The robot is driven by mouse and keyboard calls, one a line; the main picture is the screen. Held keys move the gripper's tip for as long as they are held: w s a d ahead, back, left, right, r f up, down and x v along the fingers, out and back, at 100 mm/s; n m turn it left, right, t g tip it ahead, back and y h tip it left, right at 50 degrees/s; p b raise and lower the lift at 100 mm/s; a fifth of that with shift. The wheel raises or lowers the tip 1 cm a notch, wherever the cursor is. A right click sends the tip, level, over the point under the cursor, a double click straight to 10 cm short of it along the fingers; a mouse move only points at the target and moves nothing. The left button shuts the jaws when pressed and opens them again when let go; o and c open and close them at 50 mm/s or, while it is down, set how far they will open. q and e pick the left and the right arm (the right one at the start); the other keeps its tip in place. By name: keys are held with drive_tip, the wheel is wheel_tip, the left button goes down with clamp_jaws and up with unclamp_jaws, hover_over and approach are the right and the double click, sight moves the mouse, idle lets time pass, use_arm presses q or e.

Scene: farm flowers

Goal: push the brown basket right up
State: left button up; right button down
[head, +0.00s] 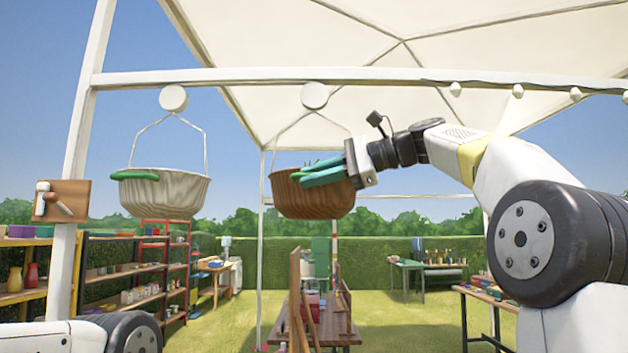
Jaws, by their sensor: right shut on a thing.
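The brown basket (312,201) hangs by thin wires from a round white hook on the white beam, near the middle of the head view. My right gripper (322,173) reaches in from the right, its teal fingers lying across the basket's upper right rim. The fingers are shut on the basket; the exact contact is partly hidden behind them. Some green shows just above the fingers at the rim. Of my left arm, only a part shows at the bottom left corner; its gripper is out of view.
A pale basket (168,190) with a green item on its rim hangs to the left. The white beam (350,76) crosses above both. Shelves (120,272) stand at the left, and a wooden table (330,330) stands below the brown basket. Open air separates the two baskets.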

drive_tip(key=shift+r, duration=0.4)
drive_tip(key=c, duration=1.5)
unclamp_jaws()
drive_tip(key=shift+o, duration=0.2)
drive_tip(key=shift+f, duration=0.1)
drive_tip(key=v, duration=0.7)
drive_tip(key=shift+d, duration=0.35)
drive_tip(key=shift+s+d, duration=0.1)
drive_tip(key=shift+s, duration=0.05)
